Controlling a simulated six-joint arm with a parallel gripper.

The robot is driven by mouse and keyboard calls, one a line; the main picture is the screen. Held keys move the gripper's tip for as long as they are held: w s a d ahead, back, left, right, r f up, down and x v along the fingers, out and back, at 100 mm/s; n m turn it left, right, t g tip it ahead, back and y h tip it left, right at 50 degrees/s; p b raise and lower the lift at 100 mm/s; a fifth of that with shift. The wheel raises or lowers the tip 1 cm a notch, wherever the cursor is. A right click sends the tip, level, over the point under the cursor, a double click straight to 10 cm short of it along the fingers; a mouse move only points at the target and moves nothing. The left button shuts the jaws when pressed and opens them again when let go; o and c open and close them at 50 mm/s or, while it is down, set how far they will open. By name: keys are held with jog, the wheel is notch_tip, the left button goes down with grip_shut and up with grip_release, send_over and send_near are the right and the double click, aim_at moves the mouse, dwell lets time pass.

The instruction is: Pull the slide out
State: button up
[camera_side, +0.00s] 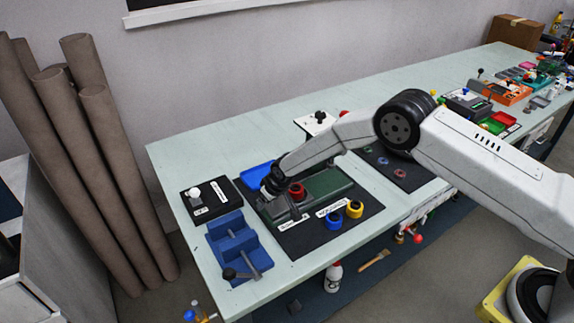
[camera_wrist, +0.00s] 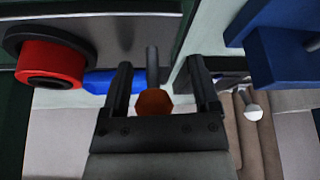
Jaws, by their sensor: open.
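In the wrist view, my gripper (camera_wrist: 160,68) is open, with one finger on each side of a grey rod (camera_wrist: 152,65). The rod ends in an orange-brown knob (camera_wrist: 153,103) between the fingers. I cannot tell whether either finger touches it. I take the rod and knob to be the slide's handle. In the side view my gripper (camera_side: 273,184) is low at the left end of a green block (camera_side: 327,183), beside a red ring (camera_side: 297,190). The ring shows with a black part in the wrist view (camera_wrist: 48,62). The arm hides the handle in the side view.
A blue stepped fixture (camera_side: 229,236) stands to the left, and it also shows at upper right in the wrist view (camera_wrist: 280,30). A black box (camera_side: 211,199) with a white knob is behind it. A blue ring (camera_side: 333,221) and a yellow ring (camera_side: 355,209) lie in front on the dark mat.

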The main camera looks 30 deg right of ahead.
jog(key=v, duration=0.8)
dwell(0.5)
jog(key=s+d+r+m+g, duration=0.1)
jog(key=s+d+r, duration=0.95)
jog(key=s, duration=0.25)
jog(key=s+d+r, duration=0.1)
jog(key=s+d, duration=0.1)
jog(key=s, duration=0.6)
jog(key=s+d+r+m+g, duration=0.1)
jog(key=s+d+r, duration=0.1)
jog(key=s, duration=0.7)
jog(key=shift+h, duration=0.4)
